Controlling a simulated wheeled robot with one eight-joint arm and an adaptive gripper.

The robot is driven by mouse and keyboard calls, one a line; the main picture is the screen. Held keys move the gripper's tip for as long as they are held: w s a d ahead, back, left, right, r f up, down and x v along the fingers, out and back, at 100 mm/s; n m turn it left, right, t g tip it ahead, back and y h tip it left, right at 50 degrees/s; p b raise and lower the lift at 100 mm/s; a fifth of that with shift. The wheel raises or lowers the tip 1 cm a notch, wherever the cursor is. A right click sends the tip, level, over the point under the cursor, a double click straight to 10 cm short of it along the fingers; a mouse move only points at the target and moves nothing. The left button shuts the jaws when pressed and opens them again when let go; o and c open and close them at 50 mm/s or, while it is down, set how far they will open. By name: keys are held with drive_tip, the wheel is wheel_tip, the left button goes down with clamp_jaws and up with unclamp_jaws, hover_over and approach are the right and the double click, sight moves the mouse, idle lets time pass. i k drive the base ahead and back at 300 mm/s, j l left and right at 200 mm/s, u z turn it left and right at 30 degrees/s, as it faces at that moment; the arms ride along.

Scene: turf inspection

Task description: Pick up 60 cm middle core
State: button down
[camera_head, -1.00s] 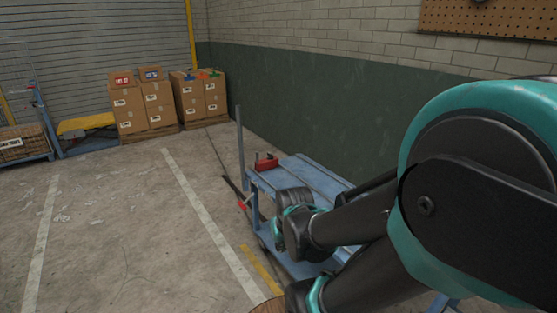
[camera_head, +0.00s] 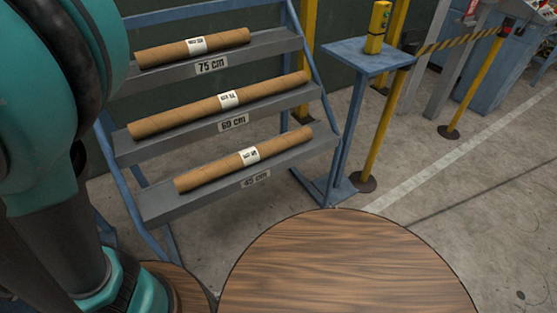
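A brown cardboard core (camera_head: 220,105) lies on the middle shelf (camera_head: 135,151) of a stepped rack, above a label that reads 60 cm (camera_head: 233,122). It has a white sticker near its middle. Another core (camera_head: 192,47) lies on the top shelf above a 75 cm label, and a third core (camera_head: 243,160) lies on the bottom shelf above a 45 cm label. All three cores rest apart from each other. My arm fills the left edge of the picture and covers the rack's left side. My gripper is not in view.
A round wooden top (camera_head: 345,270) is in the foreground. Yellow posts (camera_head: 388,120) and a striped barrier (camera_head: 460,40) stand further right. Floor at the right is open.

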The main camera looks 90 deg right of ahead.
sight(183, 183)
drive_tip(key=l+z, duration=0.1)
drive_tip(key=z, duration=2.15)
drive_tip(key=i+j+z, duration=0.1)
drive_tip(key=z, duration=0.5)
drive_tip(key=k+j+z, duration=0.2)
drive_tip(key=z, duration=0.25)
drive_tip(key=k+l+z, duration=0.15)
drive_tip(key=k+z, duration=0.2)
